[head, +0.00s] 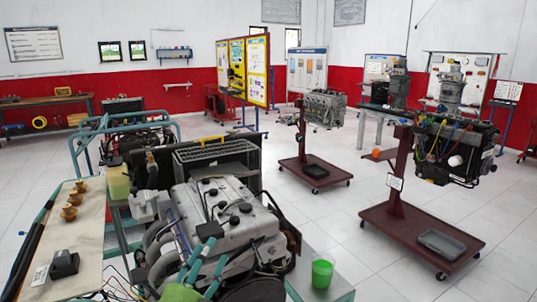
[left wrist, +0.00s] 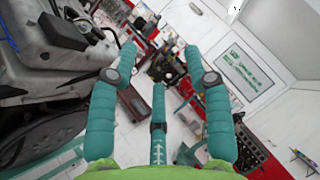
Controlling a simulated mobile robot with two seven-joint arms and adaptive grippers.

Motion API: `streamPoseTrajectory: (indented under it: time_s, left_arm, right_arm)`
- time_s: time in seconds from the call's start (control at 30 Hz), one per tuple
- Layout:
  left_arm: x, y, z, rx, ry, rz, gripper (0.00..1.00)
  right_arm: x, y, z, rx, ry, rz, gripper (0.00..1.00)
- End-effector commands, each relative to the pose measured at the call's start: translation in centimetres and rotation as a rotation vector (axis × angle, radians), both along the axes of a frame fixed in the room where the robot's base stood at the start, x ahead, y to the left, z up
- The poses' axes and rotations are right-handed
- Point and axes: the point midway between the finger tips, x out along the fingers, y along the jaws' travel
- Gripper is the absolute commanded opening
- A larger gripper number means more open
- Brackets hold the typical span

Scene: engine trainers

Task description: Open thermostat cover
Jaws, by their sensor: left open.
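A large grey engine (head: 225,215) with a ribbed cover, black caps and hoses fills the lower middle of the head view. I cannot pick out the thermostat cover on it for sure. My left gripper (head: 203,252), with teal fingers and a green palm, is at the engine's near side, overlapping its front in the picture. In the left wrist view my left gripper (left wrist: 160,68) has its three fingers spread, with nothing between them. The engine (left wrist: 50,55) is beside the left finger there; contact cannot be told. My right gripper is not in view.
A bench (head: 92,230) at left holds brown cups (head: 72,200) and a black device (head: 63,264). A green cup (head: 322,272) stands right of the engine. Red engine stands (head: 395,205) are farther right, with open tiled floor (head: 325,210) between.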

Motion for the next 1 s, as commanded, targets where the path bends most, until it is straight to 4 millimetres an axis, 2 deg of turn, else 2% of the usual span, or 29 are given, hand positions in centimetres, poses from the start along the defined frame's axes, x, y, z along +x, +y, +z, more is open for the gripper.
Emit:
streamPoseTrajectory:
  time_s: [0.03,0.1,0.17,0.2,0.3,0.4,0.6,0.83,1.0]
  left_arm:
    - [-0.6,2.0,-3.2,-0.185,0.161,0.066,0.5]
    - [-2.0,4.7,-7.7,-0.426,0.369,0.169,0.5]
    - [-3.8,6.3,-11.6,-0.605,0.532,0.258,0.5]
    - [-5.4,7.2,-14.1,-0.714,0.634,0.32,0.5]
    - [-9.8,8.3,-19.5,-0.942,0.854,0.468,0.5]
    - [-14.0,8.7,-23.1,-1.101,1.019,0.598,0.5]
    - [-21.2,8.3,-27.2,-1.303,1.247,0.808,0.5]
    - [-28.7,7.4,-29.4,-1.454,1.449,1.03,0.5]
    - [-27.4,7.3,-33.8,-1.436,1.455,1.039,0.5]
  right_arm:
    - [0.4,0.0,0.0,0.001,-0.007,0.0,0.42]
    - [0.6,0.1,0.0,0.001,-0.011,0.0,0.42]
    - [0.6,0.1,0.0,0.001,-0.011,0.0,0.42]
    - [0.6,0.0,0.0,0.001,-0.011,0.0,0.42]
    - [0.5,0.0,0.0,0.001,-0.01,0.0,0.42]
    - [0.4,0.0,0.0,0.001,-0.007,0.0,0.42]
    - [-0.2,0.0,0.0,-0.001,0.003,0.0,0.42]
    - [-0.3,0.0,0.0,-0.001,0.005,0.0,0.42]
    - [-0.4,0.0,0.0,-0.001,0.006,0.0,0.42]
